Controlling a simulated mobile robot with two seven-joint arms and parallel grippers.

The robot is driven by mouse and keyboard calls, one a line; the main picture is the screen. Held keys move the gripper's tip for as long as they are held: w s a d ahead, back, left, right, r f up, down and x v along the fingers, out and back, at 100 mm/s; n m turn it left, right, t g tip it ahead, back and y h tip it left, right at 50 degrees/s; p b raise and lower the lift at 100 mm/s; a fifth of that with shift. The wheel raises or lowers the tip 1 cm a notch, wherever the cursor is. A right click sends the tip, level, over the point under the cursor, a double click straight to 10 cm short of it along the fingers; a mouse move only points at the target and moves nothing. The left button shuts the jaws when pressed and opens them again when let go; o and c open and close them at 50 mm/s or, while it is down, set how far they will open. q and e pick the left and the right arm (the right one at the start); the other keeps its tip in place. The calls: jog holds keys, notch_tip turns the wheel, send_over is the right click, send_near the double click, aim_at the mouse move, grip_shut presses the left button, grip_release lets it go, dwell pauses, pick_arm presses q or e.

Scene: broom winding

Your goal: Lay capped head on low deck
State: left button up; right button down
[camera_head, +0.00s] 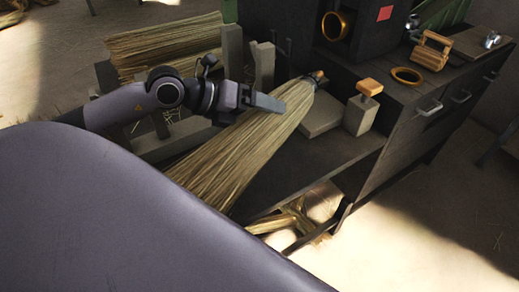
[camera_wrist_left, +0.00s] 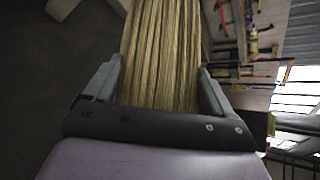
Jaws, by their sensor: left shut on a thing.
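The capped head is a bundle of straw (camera_head: 235,145) with a dark and brass cap (camera_head: 318,77) at its upper right end. It slants over the low deck (camera_head: 300,165), a dark surface beside the cabinet, with its bristles spreading to the lower left. Whether it touches the deck I cannot tell. My left gripper (camera_head: 268,102) is shut on the head near its narrower part. In the left wrist view the straw (camera_wrist_left: 160,50) fills the space between the fingers of my left gripper (camera_wrist_left: 157,88). My right gripper is not in view.
A grey block (camera_head: 321,116) and a wood-topped block (camera_head: 362,110) stand on the deck right of the cap. A dark cabinet (camera_head: 420,115) carries a brass ring (camera_head: 407,76). More straw (camera_head: 165,45) lies behind my arm. The deck's front middle is bare.

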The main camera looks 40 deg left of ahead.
pick_arm(q)
notch_tip(320, 180, down, 6)
jog(key=shift+f+b, duration=0.25)
jog(key=shift+b, duration=0.25)
jog(key=shift+f+b, duration=0.5)
jog(key=shift+f, duration=1.5)
